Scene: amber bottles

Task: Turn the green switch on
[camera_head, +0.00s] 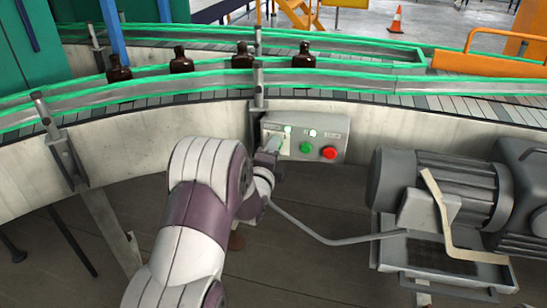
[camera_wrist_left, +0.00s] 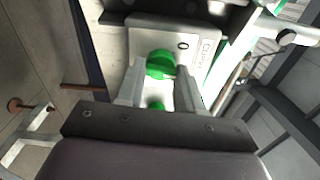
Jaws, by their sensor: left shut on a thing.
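The green switch (camera_wrist_left: 160,65) is a rounded knob on a pale panel marked "0", seen in the left wrist view. My left gripper (camera_wrist_left: 160,78) has one finger on each side of the knob and is shut on it. In the head view my left gripper (camera_head: 273,150) is at the left end of the grey control box (camera_head: 338,128), where the arm partly hides the switch. The knob's exact angle is hard to tell. My right gripper is not in view.
The box also carries a green button (camera_head: 306,148), a red button (camera_head: 329,153) and small lights. A curved conveyor (camera_head: 420,84) with several amber bottles (camera_head: 181,62) runs behind it. A grey motor (camera_head: 440,185) stands at the right.

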